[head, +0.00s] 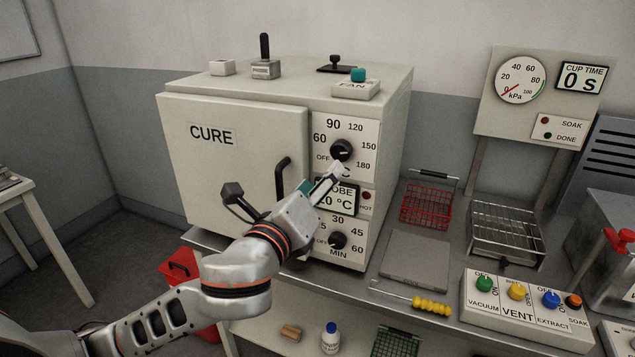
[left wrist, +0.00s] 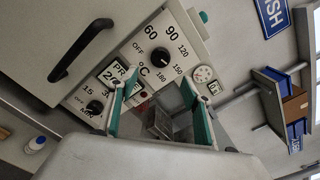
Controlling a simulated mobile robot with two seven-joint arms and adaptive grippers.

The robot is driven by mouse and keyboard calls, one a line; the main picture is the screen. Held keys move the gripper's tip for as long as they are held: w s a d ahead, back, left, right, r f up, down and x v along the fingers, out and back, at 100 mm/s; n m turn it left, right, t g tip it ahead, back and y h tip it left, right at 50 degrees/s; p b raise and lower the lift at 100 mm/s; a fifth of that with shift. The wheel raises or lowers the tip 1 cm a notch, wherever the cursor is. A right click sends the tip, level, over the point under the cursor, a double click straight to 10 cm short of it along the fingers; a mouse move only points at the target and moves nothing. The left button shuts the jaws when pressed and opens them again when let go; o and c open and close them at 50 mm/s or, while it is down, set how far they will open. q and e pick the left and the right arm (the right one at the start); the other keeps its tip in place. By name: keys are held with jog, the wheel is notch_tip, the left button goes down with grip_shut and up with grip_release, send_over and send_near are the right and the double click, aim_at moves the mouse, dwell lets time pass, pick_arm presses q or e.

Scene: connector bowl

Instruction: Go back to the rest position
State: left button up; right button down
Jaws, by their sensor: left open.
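My left gripper (head: 334,180) is open and empty in front of the CURE oven's control panel, just below the black temperature dial (head: 341,150). In the left wrist view the two green-lined fingers (left wrist: 158,88) stand apart with nothing between them, and the temperature dial (left wrist: 161,55) shows beyond them. Whether a fingertip touches the panel cannot be told. My gripper partly covers the PROBE display (head: 337,198). The oven door (head: 235,150) looks shut. My right gripper is not in view.
The oven door handle (head: 284,175) sticks out left of the gripper. The minutes dial (head: 338,240) is below. On the bench to the right are a red wire basket (head: 427,205), a grey plate (head: 416,262), a wire rack (head: 505,237) and a switch box (head: 525,306).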

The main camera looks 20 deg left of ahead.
pick_arm(q)
jog(key=shift+s, duration=0.1)
dwell(0.4)
jog(key=s+d+f+n+g+h, duration=0.15)
jog(key=f+n, duration=0.45)
jog(key=f, duration=0.8)
jog(key=s+f+n+g+h, duration=0.1)
jog(key=s+f+n+g, duration=0.35)
jog(key=f, duration=1.05)
jog(key=s+a+f+n, duration=0.2)
jog(key=s+f+n, duration=0.5)
jog(key=f, duration=0.4)
jog(key=s+a+f+n+g+y, duration=0.1)
jog(key=s+a+f+n, duration=0.1)
jog(key=s+f+n, duration=0.4)
notch_tip(320, 180, down, 5)
jog(key=shift+s+r+n+g, duration=0.1)
jog(key=shift+s+n+g, duration=0.25)
jog(key=shift+s, duration=0.85)
